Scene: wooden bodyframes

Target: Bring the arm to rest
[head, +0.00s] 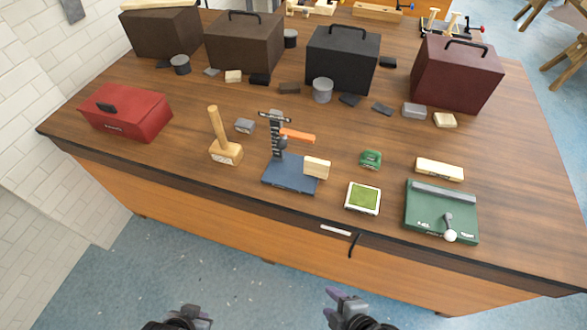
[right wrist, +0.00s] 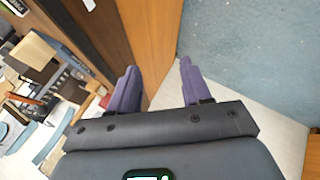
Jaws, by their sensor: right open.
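My right gripper (head: 334,304) shows at the bottom middle of the head view, in front of the workbench and clear of it. In the right wrist view its two purple fingers (right wrist: 158,78) are apart, with nothing between them. My left gripper (head: 190,313) shows only in part at the bottom edge of the head view, left of the right one. Its fingers are too hidden to tell whether they are open or shut. The wooden workbench (head: 200,195) lies ahead of both grippers.
A red toolbox (head: 127,110) sits left. Several dark cases stand behind. The floor (head: 250,290) before the bench is clear.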

